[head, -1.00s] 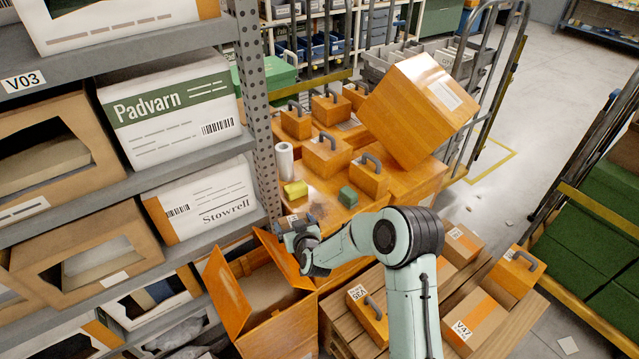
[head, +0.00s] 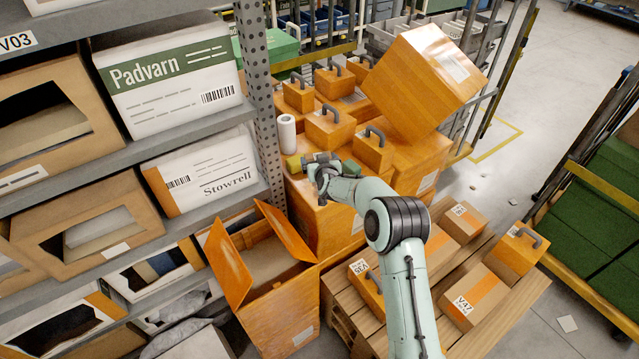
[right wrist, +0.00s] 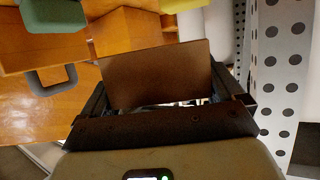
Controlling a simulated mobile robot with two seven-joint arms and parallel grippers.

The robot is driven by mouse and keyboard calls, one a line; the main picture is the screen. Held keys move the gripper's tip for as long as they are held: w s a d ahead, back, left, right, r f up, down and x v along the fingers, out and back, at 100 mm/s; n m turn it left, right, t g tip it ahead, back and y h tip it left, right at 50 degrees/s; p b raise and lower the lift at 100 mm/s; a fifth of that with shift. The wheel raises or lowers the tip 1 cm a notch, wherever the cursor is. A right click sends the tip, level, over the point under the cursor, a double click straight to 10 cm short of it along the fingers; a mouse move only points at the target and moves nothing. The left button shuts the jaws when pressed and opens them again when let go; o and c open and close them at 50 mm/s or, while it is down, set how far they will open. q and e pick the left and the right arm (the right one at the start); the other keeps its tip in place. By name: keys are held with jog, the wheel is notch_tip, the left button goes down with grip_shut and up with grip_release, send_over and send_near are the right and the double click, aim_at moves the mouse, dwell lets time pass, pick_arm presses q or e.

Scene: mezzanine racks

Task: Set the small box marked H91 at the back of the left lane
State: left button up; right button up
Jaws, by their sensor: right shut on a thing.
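My right gripper (head: 318,168) is over the near left part of the large orange crate top (head: 310,190), close to the yellow block (head: 292,166). In the right wrist view the gripper (right wrist: 165,98) is shut on a small brown box (right wrist: 160,70). No marking on this box is readable; in the head view the gripper largely hides it. Several orange boxes with handles stand on the surface, among them a front one (head: 329,130) and one to its right (head: 373,152). No marked lane can be made out. My left gripper is not in view.
A white roll (head: 287,132) stands behind the yellow block. A green block (right wrist: 52,15) shows in the wrist view. A perforated rack post (head: 262,100) is close on the left. A large tilted orange box (head: 422,80) rests at the right. An open carton (head: 270,300) stands below.

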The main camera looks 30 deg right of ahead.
notch_tip(320, 180, down, 6)
jog(key=shift+w+r, duration=0.15)
jog(key=shift+r, duration=0.1)
jog(key=shift+f, duration=2.4)
jog(key=shift+f, duration=0.2)
jog(key=o, duration=0.8)
jog(key=shift+r, duration=0.1)
